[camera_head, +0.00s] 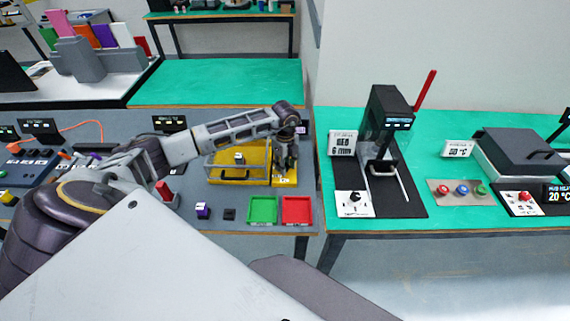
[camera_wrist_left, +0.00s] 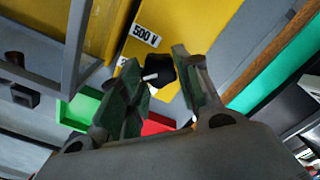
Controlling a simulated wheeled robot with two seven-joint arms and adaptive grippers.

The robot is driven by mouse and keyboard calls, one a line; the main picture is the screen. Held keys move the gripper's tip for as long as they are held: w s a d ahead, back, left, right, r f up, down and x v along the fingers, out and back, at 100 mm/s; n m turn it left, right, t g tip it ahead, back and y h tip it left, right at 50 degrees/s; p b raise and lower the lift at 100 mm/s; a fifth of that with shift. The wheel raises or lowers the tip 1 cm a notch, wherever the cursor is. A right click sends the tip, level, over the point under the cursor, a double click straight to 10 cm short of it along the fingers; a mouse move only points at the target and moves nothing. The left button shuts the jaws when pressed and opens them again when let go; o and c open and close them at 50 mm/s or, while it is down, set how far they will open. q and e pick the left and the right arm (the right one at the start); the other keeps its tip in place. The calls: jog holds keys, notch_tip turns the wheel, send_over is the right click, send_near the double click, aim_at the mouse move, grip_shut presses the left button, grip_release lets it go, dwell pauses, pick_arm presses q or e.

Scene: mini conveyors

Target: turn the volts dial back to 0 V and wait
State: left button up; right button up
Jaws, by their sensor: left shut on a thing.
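The volts dial is a black knob with a white pointer mark (camera_wrist_left: 161,72), on a yellow panel (camera_wrist_left: 182,30) in the left wrist view. A white "500 V" label (camera_wrist_left: 145,35) is printed beside it, and another label is partly hidden by a finger. My left gripper (camera_wrist_left: 165,92) has its two fingers on either side of the knob, shut on it. In the head view, my left gripper (camera_head: 286,168) points down over the yellow panel (camera_head: 283,183), and hides the dial. My right gripper is not in view.
A yellow station (camera_head: 226,174) with a framed cover stands just left of the dial panel. A green tray (camera_head: 262,210) and a red tray (camera_head: 297,210) lie in front. A black press-like machine (camera_head: 389,112) stands on the green table to the right.

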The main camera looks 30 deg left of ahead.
pick_arm(q)
jog(key=n+p, duration=0.1)
jog(key=n, duration=0.3)
jog(key=shift+w+n, duration=0.1)
jog(key=shift+n, duration=0.3)
jog(key=n+p, duration=0.1)
jog(key=n, duration=0.2)
jog(key=shift+n, duration=0.6)
jog(key=o, duration=1)
jog(key=shift+o, duration=0.2)
notch_tip(320, 180, up, 12)
